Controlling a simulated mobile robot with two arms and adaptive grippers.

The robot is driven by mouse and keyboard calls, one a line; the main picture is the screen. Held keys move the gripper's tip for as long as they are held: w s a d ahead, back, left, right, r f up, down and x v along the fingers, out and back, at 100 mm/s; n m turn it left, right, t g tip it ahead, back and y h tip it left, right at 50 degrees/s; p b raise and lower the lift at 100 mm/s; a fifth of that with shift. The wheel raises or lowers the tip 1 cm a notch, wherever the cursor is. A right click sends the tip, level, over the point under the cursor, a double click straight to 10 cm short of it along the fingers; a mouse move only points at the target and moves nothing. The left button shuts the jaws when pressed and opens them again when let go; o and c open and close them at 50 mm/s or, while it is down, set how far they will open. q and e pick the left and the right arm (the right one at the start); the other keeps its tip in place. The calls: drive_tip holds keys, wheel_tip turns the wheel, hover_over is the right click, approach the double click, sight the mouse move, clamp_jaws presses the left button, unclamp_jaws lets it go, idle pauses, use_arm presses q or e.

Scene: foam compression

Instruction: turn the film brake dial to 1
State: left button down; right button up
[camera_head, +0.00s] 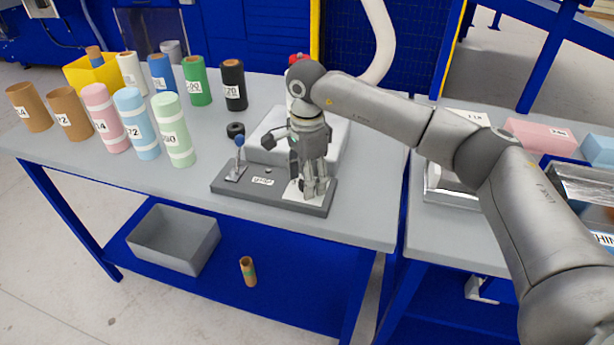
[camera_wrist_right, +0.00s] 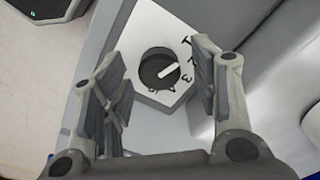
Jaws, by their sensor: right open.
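The film brake dial (camera_wrist_right: 158,68) is a round dark knob with a white pointer bar, on a white plate (camera_wrist_right: 150,30) with numbers along one side. The pointer slants right and slightly up, toward the numbers on the right, seemingly near the 2. My right gripper (camera_wrist_right: 157,78) is open, with one finger on each side of the dial; contact is not clear. In the head view my right gripper (camera_head: 313,190) points down over the white plate (camera_head: 293,190) on the dark base (camera_head: 255,196), and it hides the dial. My left gripper is out of view.
Several labelled rolls (camera_head: 173,130) fill the table's left side. Foam blocks (camera_head: 540,137) lie on the right table. The front-left tabletop is clear.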

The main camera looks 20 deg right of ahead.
drive_tip(key=shift+r, duration=0.1)
wheel_tip(320, 180, up, 12)
idle(0.4)
idle(0.4)
